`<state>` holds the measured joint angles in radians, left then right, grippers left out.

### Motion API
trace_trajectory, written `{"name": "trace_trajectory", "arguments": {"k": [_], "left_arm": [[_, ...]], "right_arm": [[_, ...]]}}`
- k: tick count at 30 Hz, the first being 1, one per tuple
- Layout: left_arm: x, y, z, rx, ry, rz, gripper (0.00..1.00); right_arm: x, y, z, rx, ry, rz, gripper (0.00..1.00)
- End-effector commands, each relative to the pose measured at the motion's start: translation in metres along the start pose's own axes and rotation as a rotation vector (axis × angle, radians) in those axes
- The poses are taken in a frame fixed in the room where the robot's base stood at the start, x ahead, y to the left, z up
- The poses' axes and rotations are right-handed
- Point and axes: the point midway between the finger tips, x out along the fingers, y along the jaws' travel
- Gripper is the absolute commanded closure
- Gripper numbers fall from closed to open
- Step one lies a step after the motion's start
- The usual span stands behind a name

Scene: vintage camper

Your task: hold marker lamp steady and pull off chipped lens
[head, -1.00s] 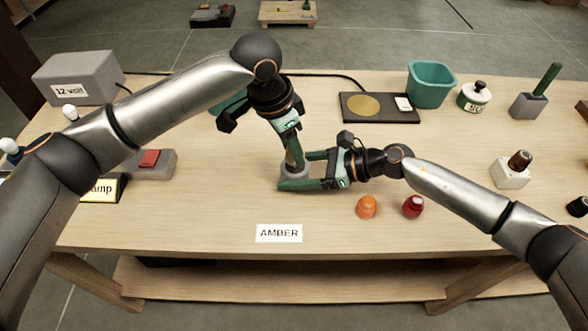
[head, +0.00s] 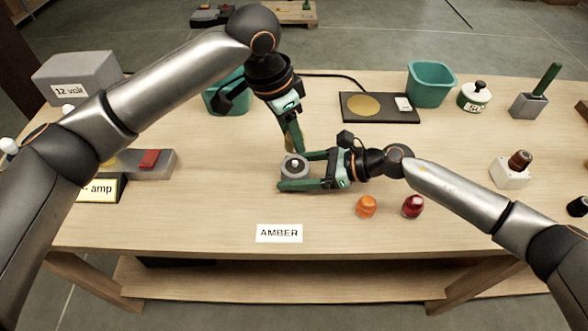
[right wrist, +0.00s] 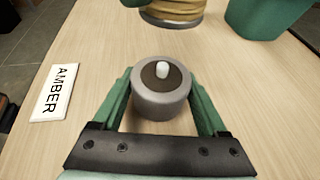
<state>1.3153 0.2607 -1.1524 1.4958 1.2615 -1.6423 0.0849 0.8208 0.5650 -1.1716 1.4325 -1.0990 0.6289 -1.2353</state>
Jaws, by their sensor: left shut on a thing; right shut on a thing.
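The marker lamp's round grey base (head: 294,168) stands upright on the bench, its top bare with a small white bulb (right wrist: 162,71) showing. My right gripper (head: 293,170) is shut on the base, one finger on each side. My left gripper (head: 292,140) is just above and behind the base, shut on the lens. The lens (right wrist: 172,12), tan and ribbed with a dark rim, shows at the top of the right wrist view, clear of the base. In the head view the fingers mostly hide it, and its chip cannot be made out.
An orange lens (head: 367,207) and a red lens (head: 413,206) lie right of the lamp. An AMBER card (head: 279,233) lies in front. A teal bin (head: 431,84) stands back right; another (head: 214,101) is behind my left arm. A black mat (head: 380,115) lies behind.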

Motion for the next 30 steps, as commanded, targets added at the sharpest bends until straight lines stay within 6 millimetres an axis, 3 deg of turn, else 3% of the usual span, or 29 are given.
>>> {"name": "trace_trajectory", "arguments": {"k": [5,12,13,19,26,30], "left_arm": [[-0.013,0.000,-0.004,0.000,0.001,0.000,1.00],[-0.014,0.000,-0.004,0.000,0.001,0.001,1.00],[-0.014,0.000,-0.004,0.000,0.001,0.001,1.00],[-0.014,0.000,-0.004,0.000,0.001,0.001,1.00],[-0.013,0.000,-0.004,0.000,0.001,0.001,1.00],[-0.013,0.000,-0.004,0.000,0.001,0.001,1.00]], "right_arm": [[0.000,0.000,-0.001,0.000,0.001,0.000,0.98],[0.000,0.000,0.000,0.000,0.001,0.000,0.98],[0.000,0.000,0.000,0.000,0.001,0.000,0.21],[0.000,0.000,0.000,0.000,0.001,0.000,0.00],[-0.001,0.000,0.000,0.000,0.000,0.000,0.00],[-0.012,-0.001,-0.001,0.001,0.001,-0.001,0.00]]}}
